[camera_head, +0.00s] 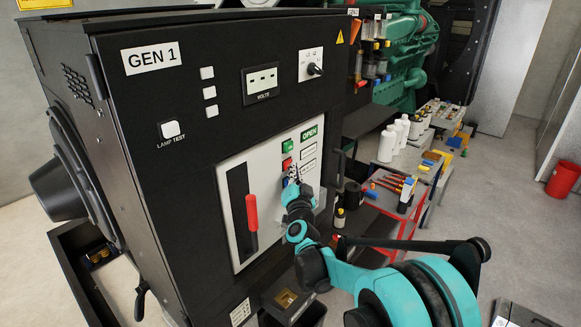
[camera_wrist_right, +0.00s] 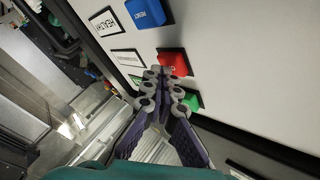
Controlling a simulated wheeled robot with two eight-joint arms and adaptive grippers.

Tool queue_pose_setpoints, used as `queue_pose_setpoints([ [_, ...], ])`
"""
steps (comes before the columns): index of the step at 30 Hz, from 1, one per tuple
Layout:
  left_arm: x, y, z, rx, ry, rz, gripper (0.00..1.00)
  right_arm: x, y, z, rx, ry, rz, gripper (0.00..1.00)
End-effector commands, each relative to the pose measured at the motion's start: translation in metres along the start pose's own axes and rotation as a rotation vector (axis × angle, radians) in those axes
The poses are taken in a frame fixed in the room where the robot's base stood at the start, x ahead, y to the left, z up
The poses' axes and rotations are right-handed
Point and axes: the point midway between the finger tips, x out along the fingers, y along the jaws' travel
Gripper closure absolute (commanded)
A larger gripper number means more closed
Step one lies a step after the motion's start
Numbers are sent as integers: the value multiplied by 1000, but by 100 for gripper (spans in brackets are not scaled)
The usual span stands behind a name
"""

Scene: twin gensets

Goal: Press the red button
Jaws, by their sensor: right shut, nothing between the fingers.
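The red button (camera_head: 287,163) is on the white panel of the GEN 1 cabinet, between a green button (camera_head: 288,146) above and a blue button (camera_head: 285,182) below. In the right wrist view the red button (camera_wrist_right: 173,60) sits just beyond the fingertips, with the blue button (camera_wrist_right: 145,13) above and the green button (camera_wrist_right: 193,100) below. My right gripper (camera_head: 292,174) is shut and empty, its tips close to the red button. It also shows in the wrist view (camera_wrist_right: 163,80). I cannot tell whether the tips touch the button. My left gripper is not in view.
A red-handled lever (camera_head: 251,213) stands left of the buttons on the same panel. A red tool cart (camera_head: 393,222) with screwdrivers and white bottles (camera_head: 387,145) is right of the cabinet. A red bin (camera_head: 563,179) stands at the far right.

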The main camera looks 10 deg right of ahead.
Motion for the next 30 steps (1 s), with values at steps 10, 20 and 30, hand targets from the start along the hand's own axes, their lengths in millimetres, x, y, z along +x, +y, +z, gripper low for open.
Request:
queue_pose_setpoints([
  [10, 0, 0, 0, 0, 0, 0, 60, 1, -1, 1, 0, -1, -1, 100],
  [20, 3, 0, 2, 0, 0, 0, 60, -6, 6, -4, 0, -1, 0, 100],
  [30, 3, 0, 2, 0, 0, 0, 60, -12, 9, -8, 0, -1, 0, 100],
])
